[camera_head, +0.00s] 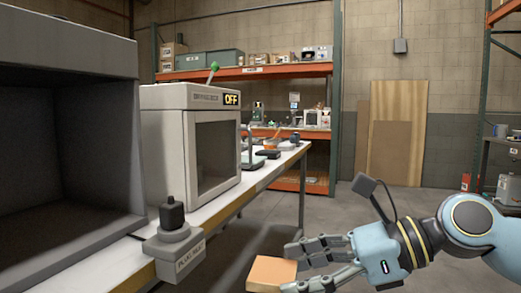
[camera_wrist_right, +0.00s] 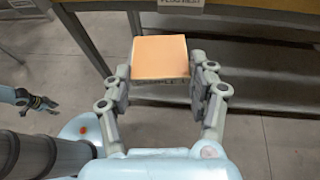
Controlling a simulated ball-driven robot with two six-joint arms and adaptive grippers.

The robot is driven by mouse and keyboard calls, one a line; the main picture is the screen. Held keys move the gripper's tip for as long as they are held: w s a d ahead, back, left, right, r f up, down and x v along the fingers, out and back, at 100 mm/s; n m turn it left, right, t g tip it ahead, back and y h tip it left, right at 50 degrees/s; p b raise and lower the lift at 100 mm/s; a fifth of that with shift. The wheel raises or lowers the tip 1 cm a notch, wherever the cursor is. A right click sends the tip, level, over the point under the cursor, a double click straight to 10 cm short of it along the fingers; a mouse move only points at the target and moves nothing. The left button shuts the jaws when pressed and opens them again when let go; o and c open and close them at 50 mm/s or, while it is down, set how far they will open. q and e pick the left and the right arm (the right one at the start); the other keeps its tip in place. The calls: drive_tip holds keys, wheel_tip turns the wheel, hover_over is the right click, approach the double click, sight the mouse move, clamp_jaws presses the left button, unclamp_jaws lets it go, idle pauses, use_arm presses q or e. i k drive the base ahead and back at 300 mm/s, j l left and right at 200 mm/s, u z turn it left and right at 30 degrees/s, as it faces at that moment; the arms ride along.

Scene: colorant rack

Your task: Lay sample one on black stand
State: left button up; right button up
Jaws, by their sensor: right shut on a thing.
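An orange block with dark lettering along its side, which I take to be sample one (camera_head: 271,273), is in my right gripper (camera_head: 298,262) at the bottom of the head view. In the right wrist view the block (camera_wrist_right: 160,60) sits between the two fingers, held in the air in front of the table edge. The lettering is too small to read surely. A small flat black object (camera_head: 268,154) lies on the table beyond the white box; I cannot tell if it is the black stand. My left gripper (camera_wrist_right: 40,103) shows small at the left of the wrist view.
A long table (camera_head: 237,201) runs away along the left.

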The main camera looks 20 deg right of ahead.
sight(268, 155)
drive_tip(key=i+l+u, duration=0.1)
drive_tip(key=l, duration=0.25)
drive_tip(key=i+l+u, duration=0.1)
drive_tip(key=i+l, duration=0.2)
drive_tip(key=i+l+u, duration=0.1)
drive_tip(key=l, duration=0.4)
drive_tip(key=i+l, duration=0.2)
drive_tip(key=l, duration=0.2)
drive_tip(key=i+l+u, duration=0.15)
drive_tip(key=l, duration=0.25)
drive_tip(key=i+l+u, duration=0.1)
drive_tip(key=l, duration=0.3)
drive_tip(key=i+l+u, duration=0.1)
drive_tip(key=l, duration=0.35)
drive_tip(key=i, duration=0.1)
